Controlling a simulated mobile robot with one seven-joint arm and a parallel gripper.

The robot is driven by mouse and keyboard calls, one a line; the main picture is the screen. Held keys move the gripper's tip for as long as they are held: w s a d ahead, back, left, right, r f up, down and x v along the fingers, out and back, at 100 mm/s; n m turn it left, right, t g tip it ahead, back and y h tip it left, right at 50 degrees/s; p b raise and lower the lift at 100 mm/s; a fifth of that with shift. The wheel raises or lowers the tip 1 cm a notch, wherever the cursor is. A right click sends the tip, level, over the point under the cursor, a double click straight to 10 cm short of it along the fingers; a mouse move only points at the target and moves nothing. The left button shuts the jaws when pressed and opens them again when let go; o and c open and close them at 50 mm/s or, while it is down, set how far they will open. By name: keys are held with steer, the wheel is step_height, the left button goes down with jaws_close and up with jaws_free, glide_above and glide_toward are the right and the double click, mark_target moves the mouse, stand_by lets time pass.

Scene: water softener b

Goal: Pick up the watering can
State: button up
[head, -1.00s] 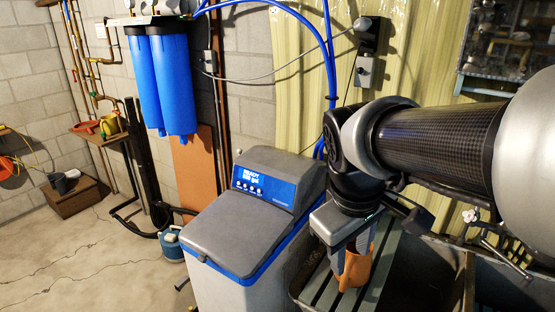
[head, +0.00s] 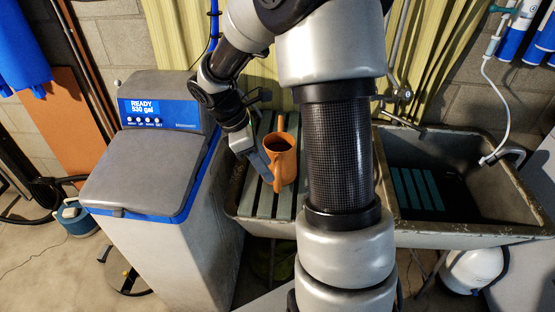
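The orange watering can (head: 282,163) stands on the slatted board over the left part of the sink, its dark opening facing up. My gripper (head: 259,163) comes down at its left side, and a grey finger lies close against the can. The other finger is not clearly visible, so I cannot tell whether the can is gripped.
The grey water softener (head: 150,170) with its blue display stands left of the sink. The slatted board (head: 262,203) is beside the open sink basin (head: 455,185). A faucet (head: 393,93) rises behind the sink. A hose (head: 487,100) hangs at the right.

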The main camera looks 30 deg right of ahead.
mark_target(278, 185)
steer(key=b+x, duration=0.1)
steer(key=x, duration=0.8)
steer(key=shift+w+f, duration=0.1)
steer(key=shift+f, duration=0.15)
steer(key=shift+r, duration=0.1)
jaws_close()
